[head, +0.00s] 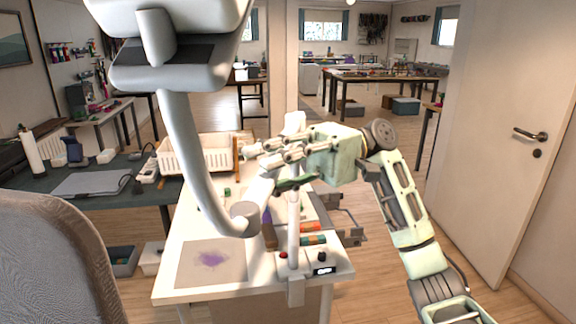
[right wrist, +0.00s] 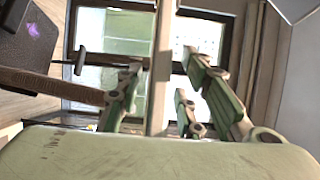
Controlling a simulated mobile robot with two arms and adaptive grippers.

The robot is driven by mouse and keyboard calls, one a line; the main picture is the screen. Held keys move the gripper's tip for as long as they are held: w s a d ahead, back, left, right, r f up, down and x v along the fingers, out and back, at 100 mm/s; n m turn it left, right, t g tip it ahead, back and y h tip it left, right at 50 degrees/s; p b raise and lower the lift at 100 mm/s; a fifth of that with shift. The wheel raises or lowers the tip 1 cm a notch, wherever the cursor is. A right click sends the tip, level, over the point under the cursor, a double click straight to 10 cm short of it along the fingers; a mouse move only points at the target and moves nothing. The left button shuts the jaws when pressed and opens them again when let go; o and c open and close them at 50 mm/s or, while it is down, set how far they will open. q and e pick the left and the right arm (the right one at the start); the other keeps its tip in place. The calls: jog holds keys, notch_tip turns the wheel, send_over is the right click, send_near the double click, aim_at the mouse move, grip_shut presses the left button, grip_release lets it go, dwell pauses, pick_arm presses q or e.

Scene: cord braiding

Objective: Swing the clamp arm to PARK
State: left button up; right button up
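A slim white post (head: 294,235) stands at the front right of the white table (head: 180,290). A dark green piece (head: 295,184) shows near its top, just below my right gripper (head: 268,153). I cannot tell for certain which part is the clamp arm, and no PARK mark is legible. My right gripper is above the table with its fingers pointing left. In the right wrist view its fingers (right wrist: 165,95) are apart, with a pale upright bar (right wrist: 162,60) showing between them. I see no clear contact. My left gripper is out of view.
A large white-grey fixture with a curved tube (head: 185,140) hangs over the table's left side. A cream basket (head: 200,158) stands behind. A sheet with a purple mark (head: 212,262) lies at front left. A small control box (head: 322,268) sits near the post's foot. A door (head: 510,140) is at right.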

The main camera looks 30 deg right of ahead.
jog(key=d, duration=1.1)
jog(key=shift+w+d, duration=0.15)
jog(key=shift+d, duration=0.2)
